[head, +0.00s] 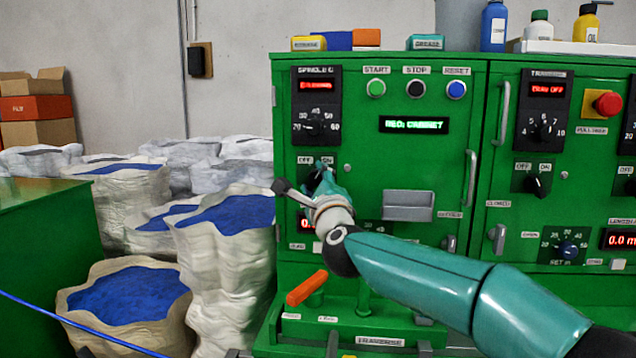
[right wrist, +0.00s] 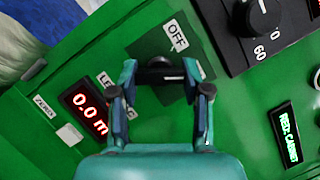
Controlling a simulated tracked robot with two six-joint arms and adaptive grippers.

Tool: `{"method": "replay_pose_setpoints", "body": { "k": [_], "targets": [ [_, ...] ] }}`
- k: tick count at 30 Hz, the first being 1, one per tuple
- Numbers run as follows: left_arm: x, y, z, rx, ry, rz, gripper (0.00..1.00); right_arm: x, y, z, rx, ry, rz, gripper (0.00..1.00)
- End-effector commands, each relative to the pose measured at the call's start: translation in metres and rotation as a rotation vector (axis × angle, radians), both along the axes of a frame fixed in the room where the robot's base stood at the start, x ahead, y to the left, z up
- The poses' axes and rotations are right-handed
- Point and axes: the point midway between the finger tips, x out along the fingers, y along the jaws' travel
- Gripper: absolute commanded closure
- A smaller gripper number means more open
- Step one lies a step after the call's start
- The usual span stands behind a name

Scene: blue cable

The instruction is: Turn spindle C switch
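The spindle C panel (head: 316,106) is at the upper left of the green cabinet, with a lit red display and a dial. The OFF/ON switch below it is mostly hidden by my right gripper (head: 319,180) in the head view. In the right wrist view, the black switch knob (right wrist: 160,72) sits between the two fingertips of my right gripper (right wrist: 160,82), below the OFF label (right wrist: 176,36). The fingers stand apart on either side of the knob; whether they touch it is unclear. The ON label shows in the head view (head: 327,160). My left gripper is not in view.
The START (head: 376,88), STOP (head: 415,88) and RESET (head: 456,89) buttons are right of the panel. A similar switch (head: 537,185) is on the right cabinet. An orange-handled lever (head: 307,288) stands below. White sacks with blue contents (head: 237,215) crowd the left.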

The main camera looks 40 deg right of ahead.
Motion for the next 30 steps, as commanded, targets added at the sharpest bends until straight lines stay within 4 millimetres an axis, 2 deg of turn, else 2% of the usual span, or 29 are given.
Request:
{"method": "replay_pose_setpoints", "body": {
  "k": [1, 3, 4, 11, 17, 23, 30],
  "targets": [
    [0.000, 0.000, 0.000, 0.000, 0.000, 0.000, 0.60, 0.001, 0.001, -0.002, 0.002, 0.003, 0.002, 0.75],
    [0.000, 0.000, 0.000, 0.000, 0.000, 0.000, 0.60, 0.001, 0.001, -0.002, 0.002, 0.004, 0.002, 0.87],
    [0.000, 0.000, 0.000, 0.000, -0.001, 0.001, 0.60, -0.001, -0.008, -0.002, 0.000, 0.005, -0.003, 0.87],
    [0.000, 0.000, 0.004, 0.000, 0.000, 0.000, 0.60, 0.000, -0.001, -0.001, -0.008, 0.020, 0.001, 0.87],
    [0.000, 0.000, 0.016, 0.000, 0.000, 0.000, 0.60, 0.000, 0.000, 0.000, -0.052, 0.078, 0.001, 0.87],
    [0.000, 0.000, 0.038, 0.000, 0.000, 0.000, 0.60, 0.000, 0.000, 0.003, -0.135, 0.186, 0.003, 0.87],
    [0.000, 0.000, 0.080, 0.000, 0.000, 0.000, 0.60, 0.000, 0.000, 0.006, -0.272, 0.359, 0.006, 0.87]
  ]
}}
